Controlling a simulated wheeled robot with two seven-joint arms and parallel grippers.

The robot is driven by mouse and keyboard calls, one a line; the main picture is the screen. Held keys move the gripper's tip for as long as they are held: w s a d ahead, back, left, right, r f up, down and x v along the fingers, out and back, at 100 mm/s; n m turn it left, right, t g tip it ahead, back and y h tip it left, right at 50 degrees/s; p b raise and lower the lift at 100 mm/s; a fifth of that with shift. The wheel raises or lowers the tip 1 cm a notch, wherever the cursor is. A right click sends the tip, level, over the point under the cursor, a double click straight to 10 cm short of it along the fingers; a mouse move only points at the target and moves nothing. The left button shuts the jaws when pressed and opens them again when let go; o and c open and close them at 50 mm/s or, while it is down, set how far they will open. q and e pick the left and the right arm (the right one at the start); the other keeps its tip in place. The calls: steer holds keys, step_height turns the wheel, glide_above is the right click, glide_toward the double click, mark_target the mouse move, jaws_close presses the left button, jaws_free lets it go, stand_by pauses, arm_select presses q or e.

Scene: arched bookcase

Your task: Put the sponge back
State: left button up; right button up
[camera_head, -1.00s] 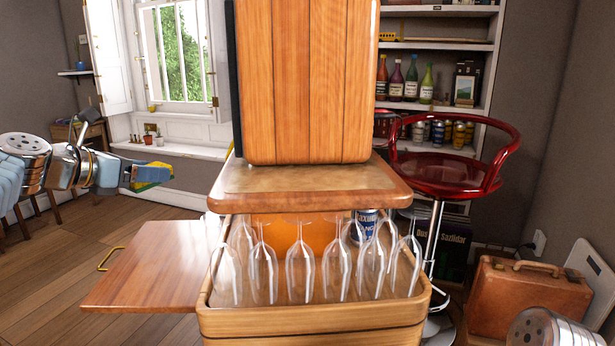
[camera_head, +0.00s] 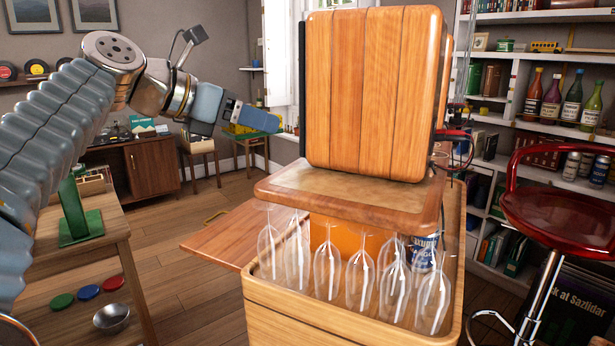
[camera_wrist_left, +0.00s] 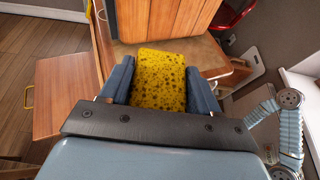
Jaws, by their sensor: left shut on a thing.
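The yellow sponge (camera_wrist_left: 160,75) with dark speckles sits between the two blue fingers of my left gripper (camera_wrist_left: 158,90) in the left wrist view. The gripper is shut on it. In the head view the left gripper (camera_head: 258,118) is in the air, left of the tall wooden panelled case. My right gripper is not in view.
The wooden cabinet (camera_head: 350,322) holds several upside-down glasses and a blue can. Its flap (camera_head: 225,238) is open to the left. A red bar stool (camera_head: 560,215) and a bookcase with bottles (camera_head: 572,98) are at the right. A side table (camera_head: 85,255) is at the left.

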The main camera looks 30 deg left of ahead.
arm_select(q)
steer(key=a+x, duration=0.1)
steer(key=x, duration=0.5)
glide_above(300, 184)
steer(key=s, duration=0.2)
step_height(300, 184, down, 4)
steer(key=shift+w+a+f, duration=0.15)
steer(key=shift+f, duration=0.05)
steer(key=shift+w+d+f+b, duration=0.1)
steer(key=shift+w+f+b, duration=0.15)
steer(key=shift+f, duration=0.55)
steer(key=shift+w+d+f+b, duration=0.1)
steer(key=shift+w+f+b, duration=0.15)
steer(key=shift+f, duration=0.6)
steer(key=shift+w+f+b, duration=0.2)
steer(key=shift+w+f, duration=0.1)
steer(key=shift+f, duration=0.5)
steer(key=shift+f, duration=0.2)
steer(key=o, duration=1)
steer(key=shift+r, duration=0.15)
steer(key=shift+s+a+r, duration=0.1)
steer(key=shift+s, duration=0.1)
steer(key=v, duration=1.1)
steer(key=shift+s+a+r, duration=0.1)
steer(key=shift+s+r, duration=0.05)
steer(key=shift+s, duration=0.05)
